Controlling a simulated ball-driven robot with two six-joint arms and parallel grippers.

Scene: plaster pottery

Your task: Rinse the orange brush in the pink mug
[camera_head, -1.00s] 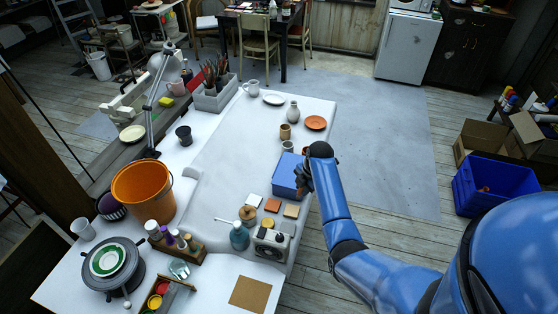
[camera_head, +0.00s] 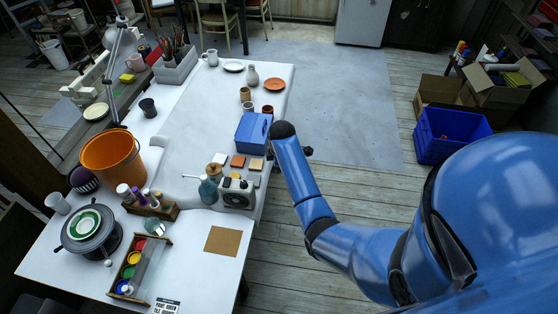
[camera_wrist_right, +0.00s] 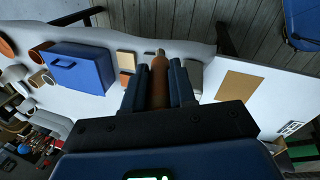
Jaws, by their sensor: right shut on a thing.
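My right gripper (camera_wrist_right: 160,82) is shut on a brown-orange round handle (camera_wrist_right: 159,74) in the right wrist view. It looks like the orange brush, but its bristles are not visible. In the head view, my right forearm hangs past the table's right edge, beside the blue box, and hides most of the gripper. A pale mug (camera_head: 209,57) stands at the far end of the table and a white cup (camera_head: 57,203) at the near left. My left gripper is not in view.
On the table (camera_head: 206,120) are a blue box (camera_head: 252,132), an orange bucket (camera_head: 112,160), a radio-like box (camera_head: 236,193), a paint tray (camera_head: 139,267) and a brown board (camera_head: 222,241). A blue crate (camera_head: 452,133) stands on the floor to the right. The table's middle is clear.

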